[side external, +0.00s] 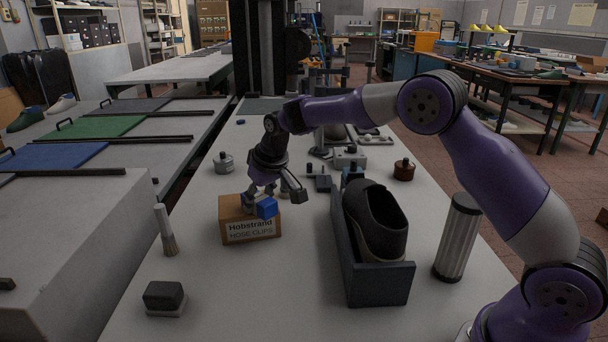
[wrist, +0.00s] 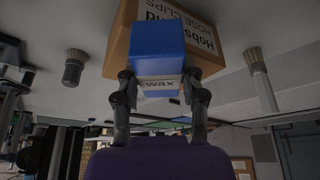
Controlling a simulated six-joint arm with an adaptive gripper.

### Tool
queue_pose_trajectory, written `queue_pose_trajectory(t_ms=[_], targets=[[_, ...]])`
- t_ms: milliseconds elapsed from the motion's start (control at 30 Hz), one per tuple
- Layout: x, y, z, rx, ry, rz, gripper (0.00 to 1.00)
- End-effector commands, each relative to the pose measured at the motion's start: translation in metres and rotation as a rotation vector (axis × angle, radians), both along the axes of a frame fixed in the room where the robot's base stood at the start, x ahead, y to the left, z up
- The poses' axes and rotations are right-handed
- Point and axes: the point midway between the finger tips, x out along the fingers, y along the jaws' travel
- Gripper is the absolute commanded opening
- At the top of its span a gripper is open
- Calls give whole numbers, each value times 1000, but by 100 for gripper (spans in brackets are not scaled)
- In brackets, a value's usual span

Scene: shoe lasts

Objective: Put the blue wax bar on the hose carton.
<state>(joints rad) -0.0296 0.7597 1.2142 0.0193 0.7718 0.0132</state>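The blue wax bar (side external: 267,208) is at the front upper edge of the hose carton (side external: 250,231), overlapping the top of its front face. The carton is a brown box marked "Hobstrand HOSE CLIPS". My gripper (side external: 276,192) is at the bar, tilted above the carton. In the wrist view the bar (wrist: 158,52) lies between the two fingertips of my gripper (wrist: 158,80), which appear to press its sides; its "wax" label faces the camera. The carton (wrist: 120,48) is behind it. I cannot tell whether the bar touches the carton top.
A brush (side external: 165,230) stands left of the carton, and a dark block (side external: 164,297) lies at front left. A dark tray (side external: 378,285) with a black shoe (side external: 376,222) is right of the carton, beside a ribbed cylinder (side external: 457,238). The table front is clear between them.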

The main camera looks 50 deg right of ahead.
Motion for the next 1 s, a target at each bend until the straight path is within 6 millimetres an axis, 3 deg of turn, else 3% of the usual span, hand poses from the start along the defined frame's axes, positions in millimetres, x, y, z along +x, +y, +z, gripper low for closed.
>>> queue_pose_trajectory(t_ms=[467,567,1000], targets=[[0,0,3,0,-2,0,75],[-4,0,14,0,-3,0,75],[-40,1,99,0,-3,0,75]])
